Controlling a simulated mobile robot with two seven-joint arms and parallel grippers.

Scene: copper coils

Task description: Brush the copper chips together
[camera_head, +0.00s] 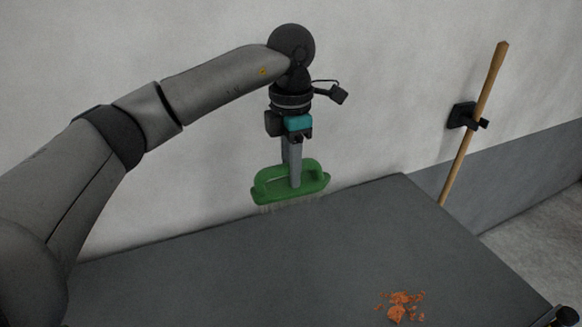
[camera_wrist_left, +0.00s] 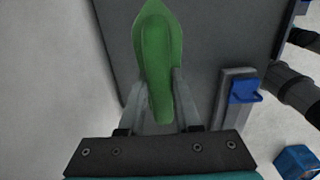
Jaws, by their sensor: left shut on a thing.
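A green brush (camera_head: 308,190) with pale bristles is held upright, bristles down, near the far edge of the dark grey table (camera_head: 250,270). My left gripper (camera_head: 295,183) is shut on its handle. The left wrist view shows the green brush (camera_wrist_left: 158,50) between the two fingers of the left gripper (camera_wrist_left: 160,100). Whether the bristles touch the table is hard to tell. The copper chips (camera_head: 402,303) lie in a small loose heap, with a few stray bits around it, near the front right of the table, apart from the brush.
A pale wall (camera_head: 390,80) stands behind the table. A wooden pole (camera_head: 475,120) hangs in a black wall holder (camera_head: 465,115) at the right. The table between brush and chips is clear. In the left wrist view, a blue box (camera_wrist_left: 297,161) is on the floor at lower right.

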